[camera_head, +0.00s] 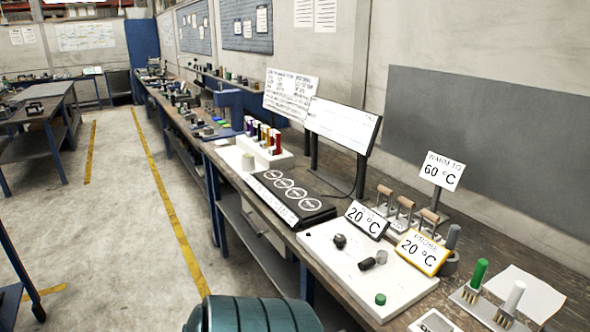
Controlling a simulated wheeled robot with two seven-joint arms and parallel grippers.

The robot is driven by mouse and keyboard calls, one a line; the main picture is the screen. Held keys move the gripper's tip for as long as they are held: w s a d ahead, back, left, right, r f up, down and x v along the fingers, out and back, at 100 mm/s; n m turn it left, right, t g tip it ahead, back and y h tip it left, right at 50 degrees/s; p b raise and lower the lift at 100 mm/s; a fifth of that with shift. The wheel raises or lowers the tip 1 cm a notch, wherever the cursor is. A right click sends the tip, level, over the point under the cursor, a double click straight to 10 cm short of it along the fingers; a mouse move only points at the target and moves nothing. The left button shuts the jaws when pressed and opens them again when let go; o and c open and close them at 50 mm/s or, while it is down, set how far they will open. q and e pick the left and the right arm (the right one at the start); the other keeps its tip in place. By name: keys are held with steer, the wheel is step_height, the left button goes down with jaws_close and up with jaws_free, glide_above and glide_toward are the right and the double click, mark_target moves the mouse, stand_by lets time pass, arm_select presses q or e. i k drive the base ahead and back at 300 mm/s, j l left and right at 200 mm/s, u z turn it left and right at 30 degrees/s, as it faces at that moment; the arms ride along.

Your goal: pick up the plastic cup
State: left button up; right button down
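No object is clearly recognizable as the plastic cup. A small pale cup-like cylinder (248,161) stands upright on the workbench, at the left end of the black panel with round marks. A small grey cylinder (381,257) on the white board is another cup-like shape, too small to tell. Neither of my grippers is in view.
The white board (345,285) holds small dark and green pieces. The black panel (290,190), a tilted screen (343,124) and temperature signs (423,252) crowd the workbench. Brushes (479,273) stand at right. The floor (130,240) at left is clear.

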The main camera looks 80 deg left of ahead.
mark_target(248, 160)
steer(key=u, duration=3.55)
steer(key=i, duration=2.1)
